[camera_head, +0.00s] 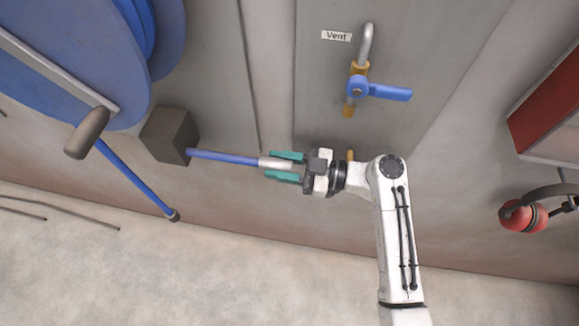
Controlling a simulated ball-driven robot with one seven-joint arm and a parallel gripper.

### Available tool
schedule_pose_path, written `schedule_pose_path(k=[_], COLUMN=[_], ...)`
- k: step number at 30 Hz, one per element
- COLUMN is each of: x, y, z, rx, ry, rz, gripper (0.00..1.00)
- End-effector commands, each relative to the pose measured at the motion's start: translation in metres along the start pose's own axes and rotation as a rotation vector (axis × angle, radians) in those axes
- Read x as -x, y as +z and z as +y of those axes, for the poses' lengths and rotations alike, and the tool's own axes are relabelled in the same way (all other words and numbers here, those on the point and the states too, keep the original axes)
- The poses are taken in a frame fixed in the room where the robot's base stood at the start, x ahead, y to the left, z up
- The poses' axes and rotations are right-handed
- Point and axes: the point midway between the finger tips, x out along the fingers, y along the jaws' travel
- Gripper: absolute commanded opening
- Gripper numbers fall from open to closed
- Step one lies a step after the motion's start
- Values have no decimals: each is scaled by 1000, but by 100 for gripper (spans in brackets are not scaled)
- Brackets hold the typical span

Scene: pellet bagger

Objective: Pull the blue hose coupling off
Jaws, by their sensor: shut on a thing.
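The blue hose (222,157) runs to the right from a dark box on the wall. A silver metal coupling (272,163) sits on its right end. My gripper (284,166) has teal fingers, one above and one below the coupling, and is shut on it. The coupling's right part is hidden between the fingers. A brass stub (350,155) shows just behind my wrist, mostly hidden. I cannot tell whether the coupling touches any fitting.
The dark box (170,136) is left of the hose. A large blue reel (75,55) with a crank handle (87,133) fills the upper left. A vent pipe with a blue valve lever (388,92) is above my gripper. Red ear muffs (524,217) hang at right.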

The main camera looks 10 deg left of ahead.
Motion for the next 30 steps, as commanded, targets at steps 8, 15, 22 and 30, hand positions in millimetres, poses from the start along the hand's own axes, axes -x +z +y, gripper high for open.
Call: schedule_pose_path(k=[8, 15, 22, 30], x=[-2, -1, 3, 46], y=[-1, -1, 0, 3], z=[0, 0, 0, 0], rx=[0, -1, -1, 0], ry=[0, 0, 1, 5], rz=[1, 1, 1, 0], gripper=[46, 61, 61, 61])
